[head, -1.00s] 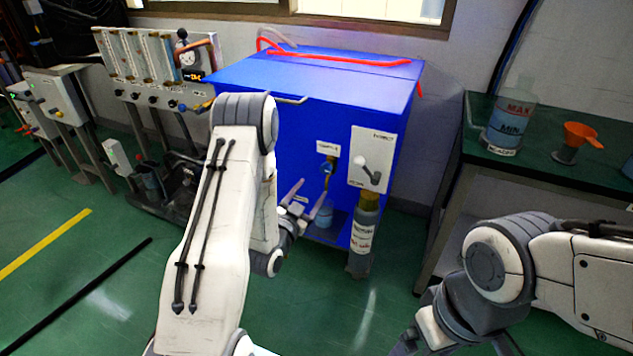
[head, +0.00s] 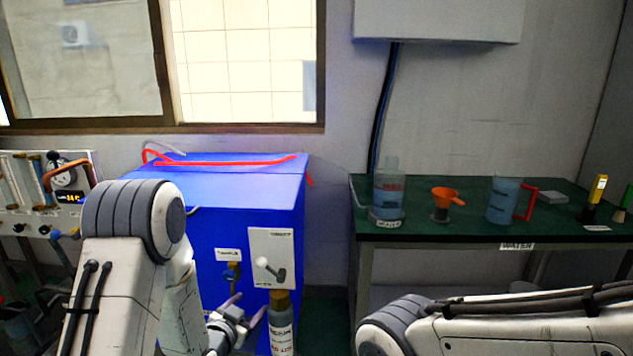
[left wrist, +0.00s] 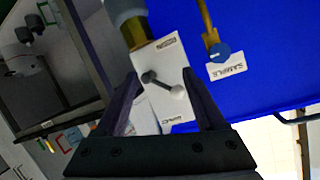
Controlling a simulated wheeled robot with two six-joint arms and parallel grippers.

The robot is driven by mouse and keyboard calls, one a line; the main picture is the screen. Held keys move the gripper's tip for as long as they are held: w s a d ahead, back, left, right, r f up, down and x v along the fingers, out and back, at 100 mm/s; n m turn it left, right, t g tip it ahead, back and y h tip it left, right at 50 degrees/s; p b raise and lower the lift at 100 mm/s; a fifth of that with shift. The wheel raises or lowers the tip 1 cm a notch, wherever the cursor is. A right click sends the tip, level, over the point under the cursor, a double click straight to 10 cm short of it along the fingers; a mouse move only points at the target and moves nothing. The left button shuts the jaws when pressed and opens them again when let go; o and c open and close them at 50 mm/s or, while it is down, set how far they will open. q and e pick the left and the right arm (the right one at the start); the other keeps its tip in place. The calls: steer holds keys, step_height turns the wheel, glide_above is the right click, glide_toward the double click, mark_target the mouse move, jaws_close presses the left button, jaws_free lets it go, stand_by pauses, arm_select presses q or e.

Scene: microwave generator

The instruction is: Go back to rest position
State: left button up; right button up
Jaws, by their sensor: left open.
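My left gripper (head: 246,312) is open and empty in front of the blue cabinet (head: 235,200). In the left wrist view its two fingers (left wrist: 165,100) stand apart, with the white valve panel (left wrist: 158,85) and its lever beyond them; I see nothing between the fingers. My left arm rises at the lower left and hides part of the cabinet. My right arm lies across the lower right of the head view, and its gripper is out of the picture.
A grey cylinder (head: 281,325) stands below the valve panel. A flow-meter panel (head: 20,195) is at the far left.

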arm_select(q)
steer(key=s+d+r+g, duration=0.4)
steer(key=s+d+g, duration=0.3)
steer(key=s+d, duration=0.5)
steer(key=s+d+r+m+g+y, duration=0.1)
steer(key=s+r+g, duration=0.15)
steer(key=s, duration=0.85)
steer(key=s+r+g, duration=0.2)
steer(key=s+g, duration=0.2)
steer(key=s, duration=0.6)
step_height(320, 180, up, 27)
steer(key=s+p, duration=0.1)
steer(key=p, duration=2.5)
steer(key=shift+p, duration=0.3)
steer(key=shift+s+a+g, duration=0.1)
steer(key=shift+g, duration=0.15)
